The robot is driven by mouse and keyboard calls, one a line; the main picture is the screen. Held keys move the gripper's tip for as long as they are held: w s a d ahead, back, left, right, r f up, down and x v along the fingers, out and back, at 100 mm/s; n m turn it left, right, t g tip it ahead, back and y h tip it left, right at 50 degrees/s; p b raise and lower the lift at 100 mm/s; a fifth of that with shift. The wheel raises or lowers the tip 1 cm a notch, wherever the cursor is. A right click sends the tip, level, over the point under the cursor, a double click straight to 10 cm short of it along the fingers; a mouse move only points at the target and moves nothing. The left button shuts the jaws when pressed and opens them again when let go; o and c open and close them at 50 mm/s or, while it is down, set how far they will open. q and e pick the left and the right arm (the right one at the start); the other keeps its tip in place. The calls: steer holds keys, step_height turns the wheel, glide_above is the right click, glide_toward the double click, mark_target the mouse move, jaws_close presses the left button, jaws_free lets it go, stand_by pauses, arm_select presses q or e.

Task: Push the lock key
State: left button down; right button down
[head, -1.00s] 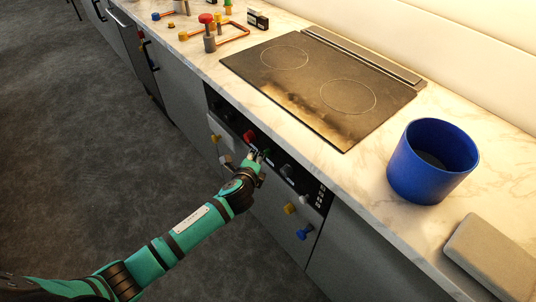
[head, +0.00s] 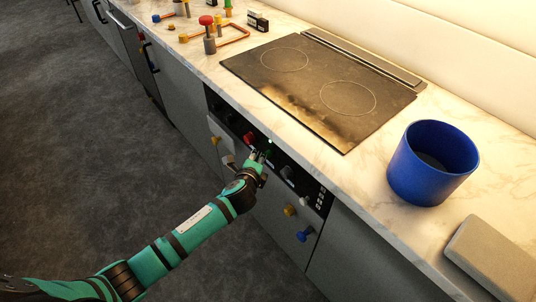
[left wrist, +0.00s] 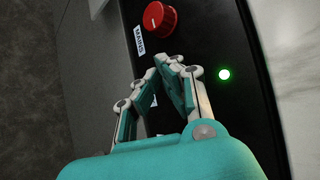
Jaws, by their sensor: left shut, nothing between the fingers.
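The black control panel (head: 232,117) is on the cabinet front below the cooktop. My left gripper (head: 261,154) is at this panel, right of the red knob (head: 249,138). In the left wrist view my left gripper (left wrist: 170,66) is shut and empty, its fingertips close together in front of the panel. The red knob (left wrist: 159,19) shows there beyond the fingertips, next to a white "MAINS" label (left wrist: 139,40). A lit green light (left wrist: 224,74) is right of the fingers. I cannot make out a lock key; the fingers hide part of the panel. My right gripper is not in view.
Above the panel is the marble counter (head: 394,107) with a scorched cooktop (head: 317,84). A blue pot (head: 431,163) and a grey block (head: 495,257) stand at the right. Yellow (head: 290,210) and blue (head: 304,235) knobs stick out below the panel.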

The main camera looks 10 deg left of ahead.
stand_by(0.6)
arm_select(q)
steer(key=shift+w+d+r, duration=0.15)
steer(key=shift+w+d, duration=0.1)
